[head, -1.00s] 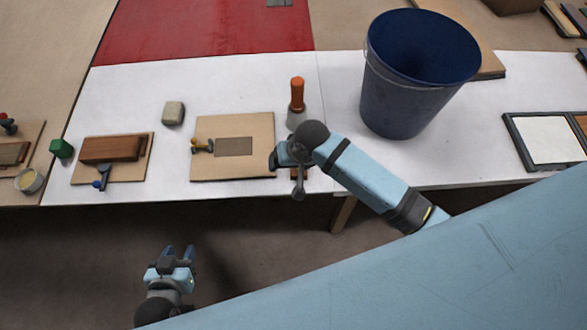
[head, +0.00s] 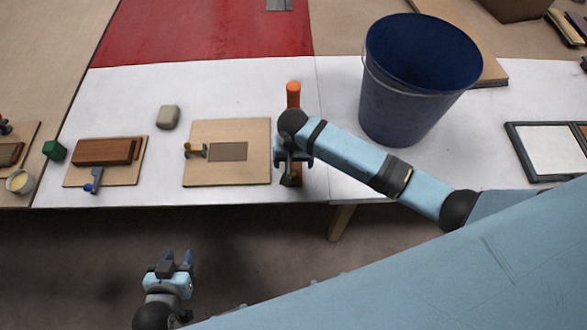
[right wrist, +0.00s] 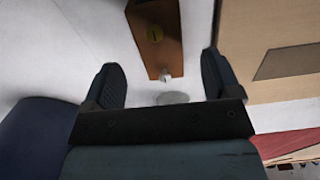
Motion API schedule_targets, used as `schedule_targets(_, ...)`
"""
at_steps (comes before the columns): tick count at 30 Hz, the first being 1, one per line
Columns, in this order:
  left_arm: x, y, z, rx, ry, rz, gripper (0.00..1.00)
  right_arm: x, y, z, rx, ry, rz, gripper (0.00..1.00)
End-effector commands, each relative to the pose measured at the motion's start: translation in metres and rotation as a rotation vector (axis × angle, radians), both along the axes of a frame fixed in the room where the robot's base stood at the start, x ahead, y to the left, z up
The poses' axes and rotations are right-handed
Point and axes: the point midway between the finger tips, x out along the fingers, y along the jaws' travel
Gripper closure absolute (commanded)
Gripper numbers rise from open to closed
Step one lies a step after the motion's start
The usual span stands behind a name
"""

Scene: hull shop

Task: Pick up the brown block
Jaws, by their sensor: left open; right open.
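A brown block (right wrist: 157,38) with a yellow round mark and a small pale knob at its end lies on the white table top in the right wrist view. My right gripper (right wrist: 164,82) is open above the table, its fingers apart on either side of the knob end and not touching the block. In the head view my right gripper (head: 292,165) hides most of this block. Another reddish-brown wooden piece (head: 103,151) lies on a tan board at the left. My left gripper (head: 178,258) is open and empty, in front of the table.
A tan board (head: 226,176) with a dark rectangle and small clamp lies left of my right gripper. An orange-handled tool (head: 293,95) stands just behind it. A large blue bucket (head: 410,105) stands to the right. A grey-beige block (head: 168,117) and green block (head: 54,150) are further left.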

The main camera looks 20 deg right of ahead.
Motion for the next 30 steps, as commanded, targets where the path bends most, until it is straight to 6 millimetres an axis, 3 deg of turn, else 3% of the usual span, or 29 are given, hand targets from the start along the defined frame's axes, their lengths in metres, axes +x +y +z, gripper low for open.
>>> schedule_targets(9, 0.000, -0.002, 0.001, -0.003, 0.000, -0.001, 0.57, 0.004, -0.001, -0.043, -0.002, 0.002, 0.001, 0.17)
schedule_targets(18, 0.000, -0.002, 0.003, -0.004, -0.003, -0.001, 0.57, 0.004, -0.001, -0.049, 0.000, -0.001, 0.001, 0.17)
schedule_targets(19, 0.000, -0.002, 0.003, -0.004, -0.003, 0.000, 0.57, 0.004, -0.001, -0.049, 0.000, 0.000, 0.001, 0.19)
schedule_targets(26, 0.000, -0.002, 0.003, -0.004, -0.003, 0.000, 0.57, 0.004, -0.001, -0.049, 0.000, 0.000, 0.001, 0.72)
schedule_targets(30, 0.000, -0.002, 0.003, -0.004, -0.003, 0.000, 0.57, 0.004, -0.001, -0.049, 0.000, -0.001, 0.001, 0.73)
